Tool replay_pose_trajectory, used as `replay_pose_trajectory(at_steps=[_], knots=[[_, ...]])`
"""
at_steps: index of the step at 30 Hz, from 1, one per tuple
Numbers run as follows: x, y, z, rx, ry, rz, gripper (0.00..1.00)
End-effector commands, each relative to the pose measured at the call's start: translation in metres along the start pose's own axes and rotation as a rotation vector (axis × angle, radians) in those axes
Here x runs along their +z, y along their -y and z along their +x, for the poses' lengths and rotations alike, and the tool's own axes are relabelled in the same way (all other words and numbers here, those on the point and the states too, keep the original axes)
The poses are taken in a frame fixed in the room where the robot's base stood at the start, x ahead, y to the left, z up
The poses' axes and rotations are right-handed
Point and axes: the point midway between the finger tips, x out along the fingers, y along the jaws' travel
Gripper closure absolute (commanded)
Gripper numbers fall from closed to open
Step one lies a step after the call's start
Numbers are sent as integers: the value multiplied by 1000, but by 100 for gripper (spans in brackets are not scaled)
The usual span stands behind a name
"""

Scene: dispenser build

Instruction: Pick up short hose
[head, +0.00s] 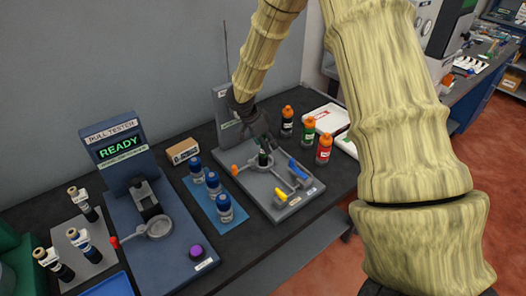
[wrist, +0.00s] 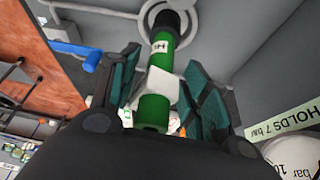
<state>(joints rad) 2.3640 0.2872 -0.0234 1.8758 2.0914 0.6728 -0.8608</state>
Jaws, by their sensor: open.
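No piece is clearly marked as the short hose. A green cylinder with a white label and a black end (wrist: 162,58) lies between the fingers of my gripper in the wrist view. I cannot tell if it is the short hose. In the head view a dark green piece (head: 265,159) stands upright on the grey test fixture (head: 262,190), just below my gripper (head: 262,146). My gripper (wrist: 157,88) is open, one finger on each side of the green cylinder. Whether the fingers touch it is unclear.
The fixture has an orange knob (head: 235,170), a blue handle (head: 298,168) and yellow parts (head: 281,194). Blue-capped bottles (head: 213,184) stand to its left, orange-capped bottles (head: 307,132) behind and right. The pull tester (head: 122,153) is further left.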

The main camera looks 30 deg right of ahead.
Motion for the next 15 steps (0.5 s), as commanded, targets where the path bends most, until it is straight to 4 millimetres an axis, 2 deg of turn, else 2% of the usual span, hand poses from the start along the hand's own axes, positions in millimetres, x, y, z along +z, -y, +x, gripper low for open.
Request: replay_pose_trajectory(at_steps=[5, 13, 15], knots=[[0, 0, 10, -1, -1, 0, 53], [0, 0, 12, -2, 0, 0, 53], [0, 0, 12, -2, 0, 0, 64]])
